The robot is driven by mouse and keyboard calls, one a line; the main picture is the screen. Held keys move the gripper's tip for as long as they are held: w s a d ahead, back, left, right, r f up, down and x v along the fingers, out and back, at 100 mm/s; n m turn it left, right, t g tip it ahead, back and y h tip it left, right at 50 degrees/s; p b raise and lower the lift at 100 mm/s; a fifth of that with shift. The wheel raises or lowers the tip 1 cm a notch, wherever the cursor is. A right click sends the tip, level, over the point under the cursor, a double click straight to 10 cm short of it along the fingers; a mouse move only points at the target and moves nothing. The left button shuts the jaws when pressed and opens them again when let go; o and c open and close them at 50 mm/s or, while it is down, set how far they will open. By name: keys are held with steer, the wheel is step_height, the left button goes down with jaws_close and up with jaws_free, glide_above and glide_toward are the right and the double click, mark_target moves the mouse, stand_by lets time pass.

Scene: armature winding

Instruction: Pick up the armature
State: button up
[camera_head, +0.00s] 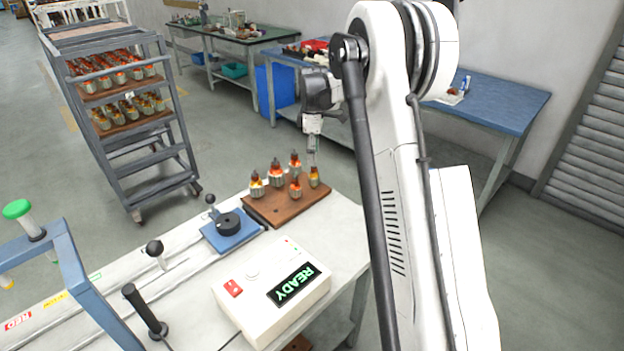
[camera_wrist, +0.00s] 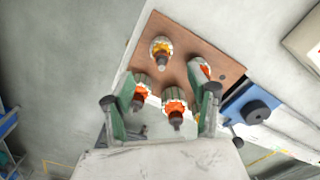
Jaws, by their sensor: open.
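Several armatures with orange windings and dark shafts stand upright on a brown wooden board (camera_head: 268,207) on the white worktable. The armature nearest my gripper (camera_head: 314,178) is at the board's right end. My gripper (camera_head: 313,148) hangs just above that armature, pointing down. In the wrist view the board (camera_wrist: 205,50) lies ahead, and my gripper's green-lined fingers (camera_wrist: 160,100) are spread apart. One armature (camera_wrist: 175,105) shows between the fingers, another (camera_wrist: 140,92) is close by the left finger, and a third (camera_wrist: 199,70) is partly hidden by the right finger. I see nothing held.
A blue fixture with a black round part (camera_head: 228,224) sits left of the board. A white control box (camera_head: 272,290) reading READY stands in front. A grey rack (camera_head: 120,110) with more armatures stands at the back left. Blue-topped tables (camera_head: 500,100) line the wall.

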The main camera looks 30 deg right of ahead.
mark_target(314, 171)
steer(key=f, duration=1)
steer(key=shift+s, duration=0.2)
jaws_close()
step_height(314, 171, up, 10)
steer(key=shift+r, duration=0.1)
stand_by(0.5)
